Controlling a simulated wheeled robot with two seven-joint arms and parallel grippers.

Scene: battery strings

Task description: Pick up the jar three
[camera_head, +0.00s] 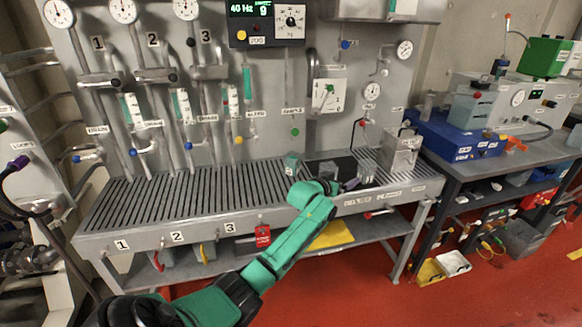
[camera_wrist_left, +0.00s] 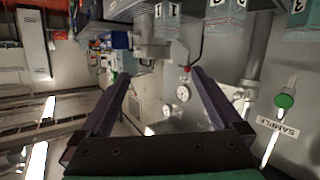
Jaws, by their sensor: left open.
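A jar marked 3 (camera_wrist_left: 288,28) shows at the top right of the left wrist view, cut by the edge. My left gripper (camera_head: 352,184) is over the bench's right part, to the right of that jar and apart from it. In the left wrist view the gripper (camera_wrist_left: 155,85) has its two dark fingers spread with nothing between them. My right gripper is out of view.
Another clear jar (camera_head: 367,168) stands near the gripper, with a grey metal box (camera_head: 402,152) to its right. The slatted bench top (camera_head: 180,200) is clear on the left. A panel with gauges, valves and pipes (camera_head: 270,90) rises behind.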

